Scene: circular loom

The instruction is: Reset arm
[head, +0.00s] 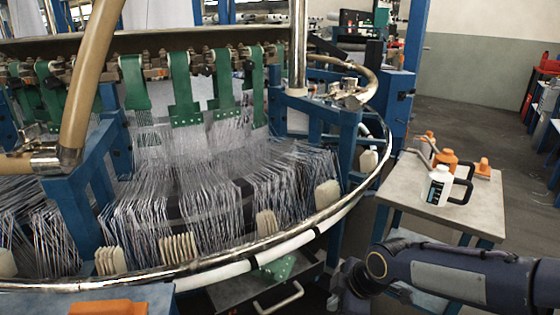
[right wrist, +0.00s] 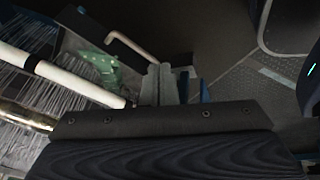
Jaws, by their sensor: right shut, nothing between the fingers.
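My right arm comes in from the right edge of the head view, and my right gripper (head: 345,292) hangs low in front of the loom's curved rail, left of the small table. In the right wrist view its fingers (right wrist: 167,85) are together with nothing between them. The circular loom (head: 200,262) fills the left and middle of the head view, with its chrome and white rail curving around bundles of pale threads. My left gripper is not in view.
A small grey table (head: 410,185) at the right holds a white bottle with a black handle (head: 440,186) and several orange items. A drawer with a pale handle (head: 280,300) lies under the rail. Grey floor (head: 470,110) is open at the back right.

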